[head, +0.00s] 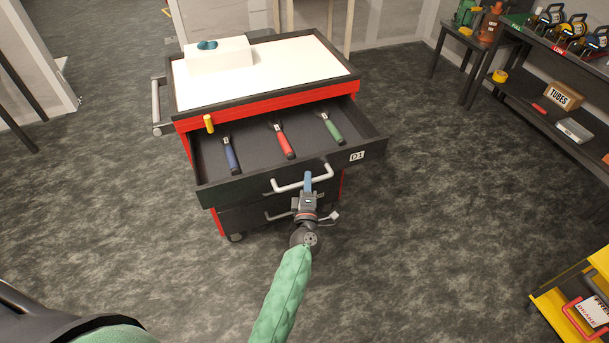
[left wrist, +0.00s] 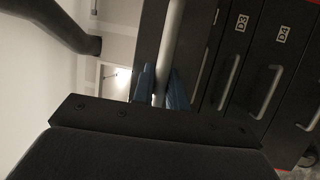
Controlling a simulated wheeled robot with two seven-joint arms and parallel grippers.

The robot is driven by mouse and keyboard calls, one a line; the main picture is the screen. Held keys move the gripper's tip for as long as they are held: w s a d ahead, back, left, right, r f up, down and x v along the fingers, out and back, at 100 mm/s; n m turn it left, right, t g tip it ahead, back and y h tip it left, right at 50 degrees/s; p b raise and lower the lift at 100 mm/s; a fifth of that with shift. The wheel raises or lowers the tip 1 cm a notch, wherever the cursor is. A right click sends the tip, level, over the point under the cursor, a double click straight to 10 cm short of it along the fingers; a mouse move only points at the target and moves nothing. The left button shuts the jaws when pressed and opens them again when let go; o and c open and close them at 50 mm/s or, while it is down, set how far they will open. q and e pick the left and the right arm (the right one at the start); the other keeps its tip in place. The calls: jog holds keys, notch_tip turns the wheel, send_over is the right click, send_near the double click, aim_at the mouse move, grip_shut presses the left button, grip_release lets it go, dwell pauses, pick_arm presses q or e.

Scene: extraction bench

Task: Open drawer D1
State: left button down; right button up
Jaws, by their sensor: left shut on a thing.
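Drawer D1 (head: 290,180) is the top drawer of a red and black wheeled cabinet. It stands pulled out, with its inside in view. Its label D1 (head: 357,156) is at the right of its front. A blue, a red (head: 283,141) and a green-handled tool lie in it. My left gripper (head: 308,180) is shut on the pale bar handle (head: 290,187) of D1. In the left wrist view the blue fingers (left wrist: 164,88) are on either side of the handle bar (left wrist: 171,38). My right gripper is not in view.
The cabinet top (head: 290,75) carries a white box (head: 219,56). A yellow item (head: 209,123) is at the cabinet's upper front left. A shelf with tools and a TUBES box (head: 564,96) stands at right. A yellow stand (head: 572,300) is at lower right. Floor between is clear.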

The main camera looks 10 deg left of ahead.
pick_arm(q)
jog(key=shift+s+d, duration=0.2)
jog(key=shift+s, duration=0.1)
jog(key=c, duration=1.4)
grip_release()
jog(key=shift+f, duration=0.1)
